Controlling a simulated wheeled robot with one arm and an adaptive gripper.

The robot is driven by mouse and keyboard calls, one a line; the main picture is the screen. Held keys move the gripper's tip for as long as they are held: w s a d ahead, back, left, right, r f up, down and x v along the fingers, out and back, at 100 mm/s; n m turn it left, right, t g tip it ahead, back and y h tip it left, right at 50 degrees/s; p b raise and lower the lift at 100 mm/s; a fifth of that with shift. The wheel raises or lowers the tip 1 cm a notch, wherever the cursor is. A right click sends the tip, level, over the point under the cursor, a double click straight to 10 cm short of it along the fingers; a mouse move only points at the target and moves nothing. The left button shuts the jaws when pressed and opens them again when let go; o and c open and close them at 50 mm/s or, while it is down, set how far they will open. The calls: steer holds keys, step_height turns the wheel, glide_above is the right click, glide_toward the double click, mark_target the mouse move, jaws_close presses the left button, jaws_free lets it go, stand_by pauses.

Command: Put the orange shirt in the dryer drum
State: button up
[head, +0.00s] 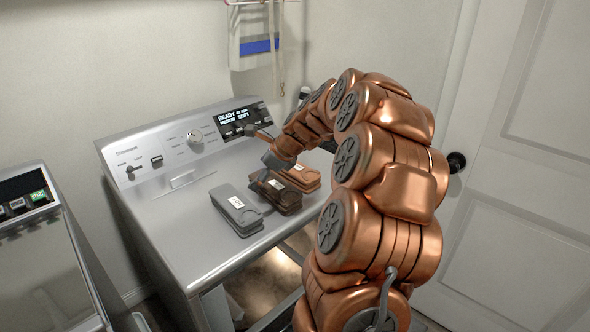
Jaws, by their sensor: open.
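Three folded garments with white tags lie in a row on top of the grey machine (172,227). The orange shirt (306,182) is the farthest right, partly behind my gripper and next to a dark brown one (287,205). My gripper (258,150) is open, above and to the left of the orange shirt, with nothing seen between its fingers. The machine's front opening (265,287) shows a lit interior at the bottom of the head view. The drum itself is mostly hidden by the machine's top and my arm.
A grey folded garment (236,211) lies left of the brown one. The control panel (195,140) rises at the back. Another appliance (45,255) stands at left. A white door (525,170) with a black knob (456,162) is at right. The machine's left top is clear.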

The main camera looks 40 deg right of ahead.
mark_target(302, 171)
steer(key=d+m, duration=0.2)
steer(key=d, duration=0.3)
steer(key=s+d+m+t+h, duration=0.1)
steer(key=d+m, duration=0.1)
steer(key=d, duration=0.3)
steer(key=d+f+m+h+p, duration=0.1)
steer(key=d+m, duration=0.2)
steer(key=d, duration=0.2)
steer(key=shift+s, duration=0.4)
steer(key=shift+d+p+x, duration=0.2)
steer(key=shift+p+x, duration=0.3)
steer(key=shift+x, duration=1.4)
steer(key=shift+d+p+x, duration=0.15)
steer(key=shift+p+x, duration=0.35)
steer(key=shift+x, duration=1.4)
steer(key=c, duration=1.5)
